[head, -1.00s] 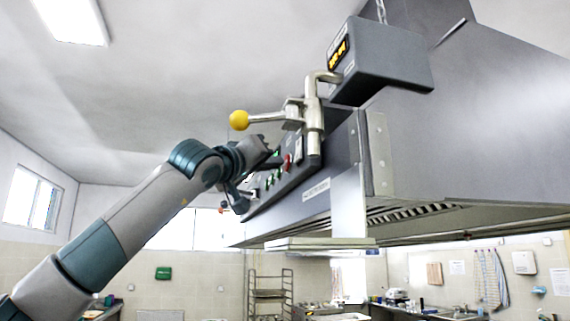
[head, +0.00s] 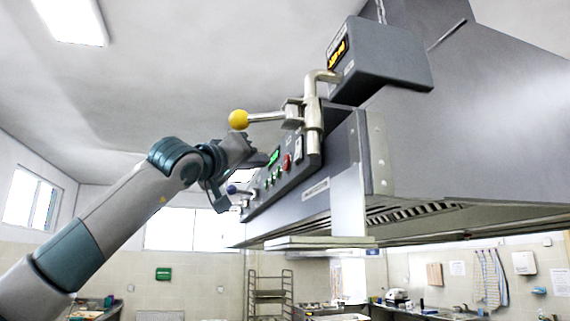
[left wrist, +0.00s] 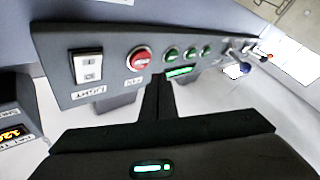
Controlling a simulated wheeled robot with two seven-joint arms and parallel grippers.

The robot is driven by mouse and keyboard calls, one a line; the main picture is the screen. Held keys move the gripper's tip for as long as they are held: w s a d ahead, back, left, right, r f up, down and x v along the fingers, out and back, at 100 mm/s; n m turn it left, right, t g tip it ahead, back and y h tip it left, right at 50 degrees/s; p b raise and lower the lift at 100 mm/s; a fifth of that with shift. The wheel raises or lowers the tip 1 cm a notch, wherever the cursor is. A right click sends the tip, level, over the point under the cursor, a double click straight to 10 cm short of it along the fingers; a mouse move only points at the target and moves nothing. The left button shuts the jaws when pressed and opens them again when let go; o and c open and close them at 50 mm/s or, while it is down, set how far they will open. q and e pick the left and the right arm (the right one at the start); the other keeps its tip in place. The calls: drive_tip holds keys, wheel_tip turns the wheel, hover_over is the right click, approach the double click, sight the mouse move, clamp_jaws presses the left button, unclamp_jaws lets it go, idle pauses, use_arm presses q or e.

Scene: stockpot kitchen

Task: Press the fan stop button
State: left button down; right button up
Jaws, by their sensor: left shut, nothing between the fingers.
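The red button (head: 287,162) sits on the sloped control panel of the hood. In the left wrist view the red button (left wrist: 138,58) is round with a silver ring and a label below it. Several green buttons (left wrist: 190,53) are in line to its right. My left gripper (head: 264,158) is shut and empty, left of the panel in the head view. I cannot tell the exact gap. My right gripper is not in view.
A lever with a yellow ball (head: 238,119) sticks out above the panel. A white light switch (left wrist: 88,66) is left of the red button. A lever with a blue ball (head: 231,189) is beyond the gripper. A grey box with an amber display (head: 338,53) hangs above.

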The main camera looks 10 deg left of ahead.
use_arm(q)
drive_tip(key=shift+s+a, duration=0.35)
drive_tip(key=shift+a, duration=0.35)
drive_tip(key=shift+s+a, duration=0.3)
drive_tip(key=shift+a, duration=0.4)
drive_tip(key=shift+w+f, duration=0.1)
